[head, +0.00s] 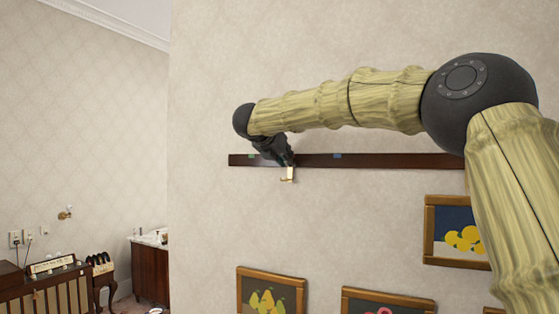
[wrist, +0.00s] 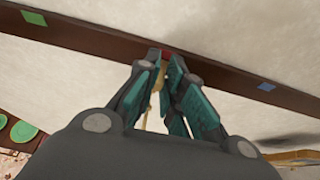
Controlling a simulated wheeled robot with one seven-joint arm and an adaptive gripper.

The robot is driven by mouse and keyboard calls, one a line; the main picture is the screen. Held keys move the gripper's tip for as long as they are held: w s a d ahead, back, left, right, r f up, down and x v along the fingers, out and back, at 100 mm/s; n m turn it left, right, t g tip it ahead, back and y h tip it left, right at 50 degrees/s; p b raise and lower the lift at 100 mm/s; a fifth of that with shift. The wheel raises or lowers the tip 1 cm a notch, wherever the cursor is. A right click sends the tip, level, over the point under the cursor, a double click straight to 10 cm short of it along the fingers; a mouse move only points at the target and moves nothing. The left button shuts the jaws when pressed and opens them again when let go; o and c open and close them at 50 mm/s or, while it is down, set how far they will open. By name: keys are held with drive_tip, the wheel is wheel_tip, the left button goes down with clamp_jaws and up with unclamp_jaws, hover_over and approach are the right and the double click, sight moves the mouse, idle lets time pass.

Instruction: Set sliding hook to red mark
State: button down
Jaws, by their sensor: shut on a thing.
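A dark wooden rail (head: 400,160) runs across the wall. A brass sliding hook (head: 288,174) hangs from it below my gripper (head: 288,160). In the wrist view, my gripper (wrist: 165,68) is shut on the hook (wrist: 156,98), which shows as a thin gold strip between the fingers. The red mark (wrist: 154,53) shows on the rail (wrist: 95,44) right by the fingertips, partly covered by them. I cannot see the red mark in the head view. The hook looks close to the red mark, but I cannot tell whether they line up exactly.
A green mark (wrist: 34,18) is left on the rail and a blue mark (wrist: 266,86) is right. Framed fruit pictures, including lemons (head: 457,199) and pears (head: 270,270), hang below. The wall left of the rail is bare.

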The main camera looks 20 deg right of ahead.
drive_tip(key=shift+s+d+r, duration=0.1)
drive_tip(key=shift+s+d, duration=0.1)
drive_tip(key=shift+d, duration=0.05)
drive_tip(key=c, duration=1.5)
unclamp_jaws()
drive_tip(key=shift+w, duration=0.1)
drive_tip(key=shift+a, duration=0.15)
drive_tip(key=v, duration=1.2)
